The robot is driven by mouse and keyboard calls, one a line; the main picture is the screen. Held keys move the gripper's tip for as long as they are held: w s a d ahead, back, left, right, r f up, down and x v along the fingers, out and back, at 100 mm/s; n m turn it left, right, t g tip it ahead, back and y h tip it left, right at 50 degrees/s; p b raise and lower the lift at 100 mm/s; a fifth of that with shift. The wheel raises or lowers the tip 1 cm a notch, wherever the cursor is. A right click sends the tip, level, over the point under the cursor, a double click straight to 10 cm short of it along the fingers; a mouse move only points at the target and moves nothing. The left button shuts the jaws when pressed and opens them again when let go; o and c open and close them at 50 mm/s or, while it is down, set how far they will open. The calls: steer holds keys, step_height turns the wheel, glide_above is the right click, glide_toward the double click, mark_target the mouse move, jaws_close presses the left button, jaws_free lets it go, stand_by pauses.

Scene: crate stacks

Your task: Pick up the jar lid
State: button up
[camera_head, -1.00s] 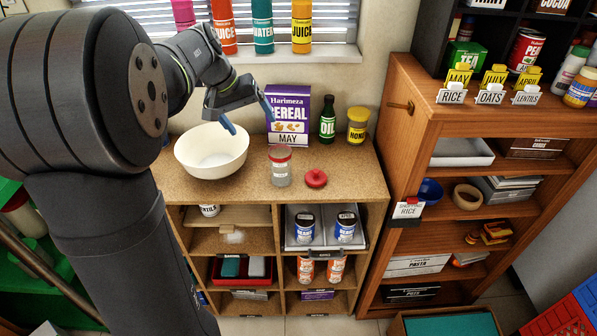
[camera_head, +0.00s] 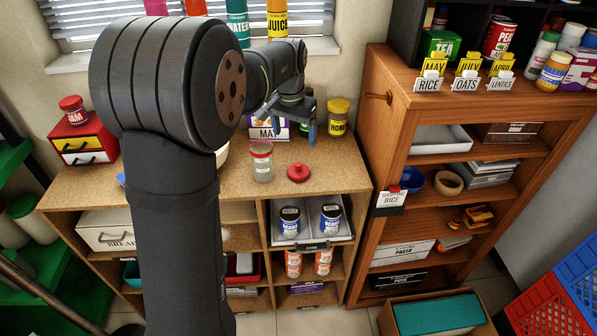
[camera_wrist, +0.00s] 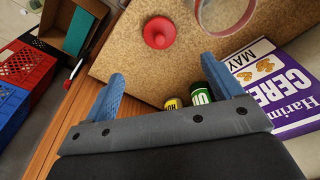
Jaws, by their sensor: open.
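The red jar lid (camera_head: 299,172), round with a small knob, lies on the wooden counter (camera_head: 225,190), right of the glass jar. It also shows near the top of the wrist view (camera_wrist: 159,33), apart from my fingers. The glass jar (camera_head: 262,162) stands upright with a red band at its rim; only part of that rim (camera_wrist: 225,14) shows in the wrist view. My gripper (camera_head: 297,132) is above the back of the counter, behind the lid. Its blue fingers (camera_wrist: 160,92) are wide apart with nothing between them.
The honey jar (camera_head: 339,118) stands right of my gripper. The cereal box (camera_wrist: 275,85) and oil bottle (camera_wrist: 213,78) stand close by my fingers. A tall wooden shelf (camera_head: 385,150) rises to the right. Counter around the lid's front is clear.

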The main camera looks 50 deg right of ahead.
mark_target(298, 165)
steer(key=f, duration=0.4)
steer(key=d+f, duration=0.1)
steer(key=f, duration=0.4)
steer(key=d+f, duration=0.1)
steer(key=f, duration=0.4)
steer(key=shift+w, duration=0.15)
steer(key=c, duration=1)
